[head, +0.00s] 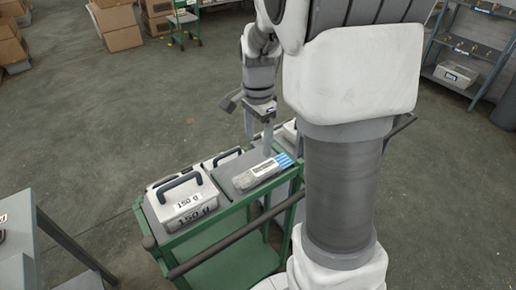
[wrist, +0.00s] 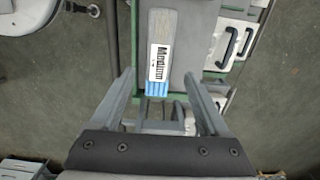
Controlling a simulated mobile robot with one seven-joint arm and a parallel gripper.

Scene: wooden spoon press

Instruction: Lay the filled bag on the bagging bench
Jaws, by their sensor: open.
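The filled bag (head: 258,173) is a long clear bag with a pale filling, a white label and blue strips at one end. It lies on the grey top of a green cart (head: 230,215). The wrist view shows the bag (wrist: 160,50) straight ahead, its blue end nearest me. My gripper (head: 258,138) is over the cart's far edge with nothing between its fingers. In the wrist view my gripper (wrist: 157,78) has its fingers wide apart, one to each side of the bag's line, not touching it. I cannot tell which surface is the bagging bench.
White boxes with dark handles, one marked 150 g (head: 188,203), stand on the cart beside the bag. A grey table (head: 30,240) is at the lower left. Cardboard boxes (head: 122,28) are at the back left, a shelf rack (head: 470,50) at the back right. Open floor lies between.

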